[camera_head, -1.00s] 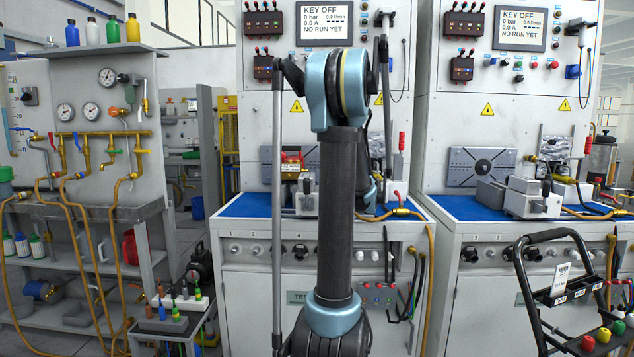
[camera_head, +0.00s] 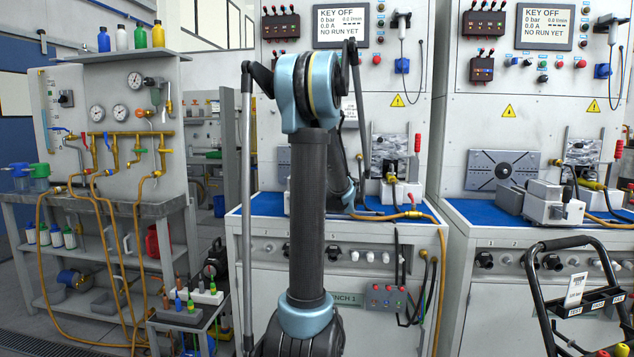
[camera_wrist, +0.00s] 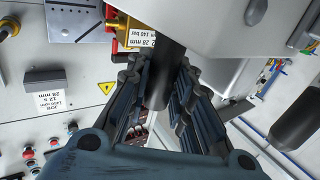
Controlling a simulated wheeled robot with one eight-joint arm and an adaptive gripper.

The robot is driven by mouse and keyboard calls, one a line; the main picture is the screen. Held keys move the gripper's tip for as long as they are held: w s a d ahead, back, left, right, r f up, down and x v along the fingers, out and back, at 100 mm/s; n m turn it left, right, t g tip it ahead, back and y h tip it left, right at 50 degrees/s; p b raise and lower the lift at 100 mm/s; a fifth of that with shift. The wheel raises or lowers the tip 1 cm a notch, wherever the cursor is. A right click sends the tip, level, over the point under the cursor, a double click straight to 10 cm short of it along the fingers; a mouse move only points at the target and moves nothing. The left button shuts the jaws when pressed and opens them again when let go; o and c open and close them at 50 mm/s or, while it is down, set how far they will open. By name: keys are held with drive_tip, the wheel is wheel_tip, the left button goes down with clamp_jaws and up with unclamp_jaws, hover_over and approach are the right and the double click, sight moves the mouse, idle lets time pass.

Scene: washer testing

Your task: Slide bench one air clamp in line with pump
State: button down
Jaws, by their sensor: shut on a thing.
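In the wrist view my gripper (camera_wrist: 160,72) is shut on an upright dark round post (camera_wrist: 160,92). The post meets a pale grey body (camera_wrist: 205,22), which looks like the bench one air clamp. In the head view my arm hides the gripper and most of that clamp. Bench one (camera_head: 345,300) has a blue top. On its right side stand a white block and a shiny metal unit (camera_head: 390,150), perhaps the pump; I cannot tell. A brass part (camera_wrist: 120,22) with a label reading 28 mm, 140 bar is close beside the post in the wrist view.
Bench two (camera_head: 520,270) stands to the right with a similar grey clamp (camera_head: 553,208) and a slotted plate (camera_head: 500,170). A yellow hose (camera_head: 400,215) lies along bench one's right edge. A black trolley (camera_head: 575,290) is at front right. A valve rack (camera_head: 125,140) stands left.

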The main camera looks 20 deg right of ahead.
drive_tip(key=shift+a, duration=0.3)
drive_tip(key=c, duration=1.4)
unclamp_jaws()
drive_tip(key=shift+a, duration=0.1)
drive_tip(key=shift+s+d, duration=0.2)
drive_tip(key=shift+s, duration=0.1)
drive_tip(key=s, duration=1.1)
drive_tip(key=shift+s+d, duration=0.15)
drive_tip(key=shift+d, duration=0.25)
